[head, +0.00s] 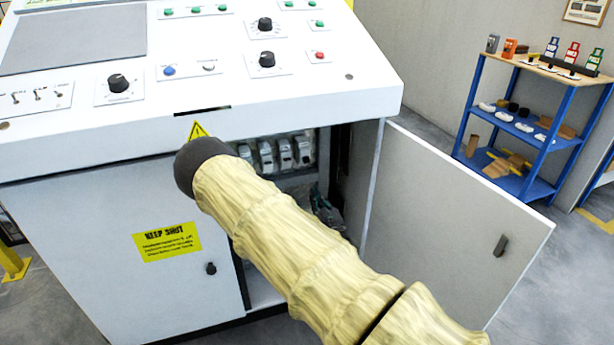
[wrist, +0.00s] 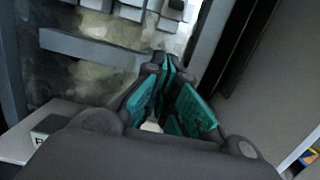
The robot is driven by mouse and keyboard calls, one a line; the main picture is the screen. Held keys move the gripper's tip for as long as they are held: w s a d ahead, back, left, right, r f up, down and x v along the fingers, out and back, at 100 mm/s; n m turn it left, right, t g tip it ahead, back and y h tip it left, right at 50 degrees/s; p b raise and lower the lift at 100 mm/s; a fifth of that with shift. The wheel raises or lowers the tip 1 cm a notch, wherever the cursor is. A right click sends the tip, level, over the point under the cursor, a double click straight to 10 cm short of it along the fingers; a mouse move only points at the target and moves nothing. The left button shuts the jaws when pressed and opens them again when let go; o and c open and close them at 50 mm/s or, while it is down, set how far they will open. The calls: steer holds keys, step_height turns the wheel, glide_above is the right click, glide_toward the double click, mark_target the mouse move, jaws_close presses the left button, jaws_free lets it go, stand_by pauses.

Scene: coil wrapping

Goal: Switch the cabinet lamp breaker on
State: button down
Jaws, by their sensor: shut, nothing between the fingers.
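A row of several white breakers (head: 285,153) sits inside the open cabinet of the console in the head view. My arm's sleeve hides part of the row's left side. I cannot tell which is the lamp breaker, nor read labels or lever positions. The lower ends of some breakers (wrist: 132,10) show at the top edge of the wrist view. My gripper (wrist: 166,62) has teal pads and its fingertips are together, with nothing held. It points toward the breakers and appears just below them, apart. In the head view my gripper (head: 325,208) is small and dark inside the opening.
The right cabinet door (head: 450,225) stands wide open. The left door (head: 150,260), marked "KEEP SHUT", is closed. The sloped control panel (head: 350,85) overhangs the opening. A grey rail (wrist: 90,48) lies below the breakers. A blue shelf (head: 540,125) stands far right.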

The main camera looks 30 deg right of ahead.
mark_target(306, 160)
steer(key=x, duration=1)
steer(key=shift+s+a+r+b, duration=0.15)
steer(key=shift+s+r, duration=0.15)
steer(key=shift+r, duration=0.3)
steer(key=shift+s+d+r+b, duration=0.15)
steer(key=shift+s+r, duration=0.2)
steer(key=shift+r, duration=0.2)
steer(key=shift+s+a+r+b, duration=0.15)
steer(key=shift+s+r, duration=0.15)
steer(key=shift+r, duration=0.3)
